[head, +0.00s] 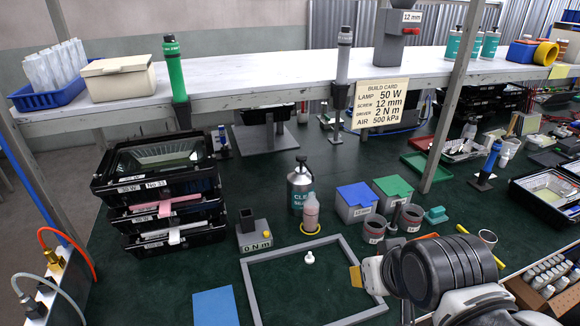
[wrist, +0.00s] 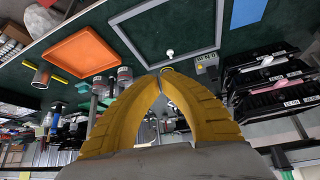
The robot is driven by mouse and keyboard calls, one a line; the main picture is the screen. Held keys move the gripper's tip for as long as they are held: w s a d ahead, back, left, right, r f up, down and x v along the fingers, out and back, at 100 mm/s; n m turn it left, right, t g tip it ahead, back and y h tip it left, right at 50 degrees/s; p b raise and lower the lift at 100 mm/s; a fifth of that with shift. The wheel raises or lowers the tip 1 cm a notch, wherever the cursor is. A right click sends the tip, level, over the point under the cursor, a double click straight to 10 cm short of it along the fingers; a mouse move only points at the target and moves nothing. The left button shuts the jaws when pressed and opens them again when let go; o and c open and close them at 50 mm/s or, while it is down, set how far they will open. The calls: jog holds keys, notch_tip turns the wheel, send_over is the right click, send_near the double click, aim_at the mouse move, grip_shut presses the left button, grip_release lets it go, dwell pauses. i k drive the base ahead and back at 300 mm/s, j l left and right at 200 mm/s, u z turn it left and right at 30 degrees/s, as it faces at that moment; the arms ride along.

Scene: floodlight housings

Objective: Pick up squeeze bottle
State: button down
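The squeeze bottle (head: 311,212), pale pink and translucent, stands upright in a yellow ring on the green bench, in front of a grey-and-teal labelled can (head: 300,187). My gripper (head: 355,276) is at the right side of the grey frame, nearer the camera and to the right of the bottle, apart from it. In the wrist view its yellow fingers (wrist: 161,75) meet at the tips with nothing seen between them. The bottle is not clearly visible there, and the fingers hide part of the bench.
A grey rectangular frame (head: 248,287) lies on the bench with a small white knob (head: 309,258) inside. Blue-lidded (head: 356,203) and green-lidded (head: 392,194) bins stand right of the bottle, with grey cups (head: 374,228) before them. Stacked black trays (head: 160,190) stand left.

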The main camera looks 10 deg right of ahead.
aim_at(311, 205)
jog(key=k+j+z, duration=0.1)
jog(key=j+z, duration=0.3)
jog(key=k+j+z, duration=0.15)
jog(key=j+z, duration=0.2)
jog(key=j, duration=0.1)
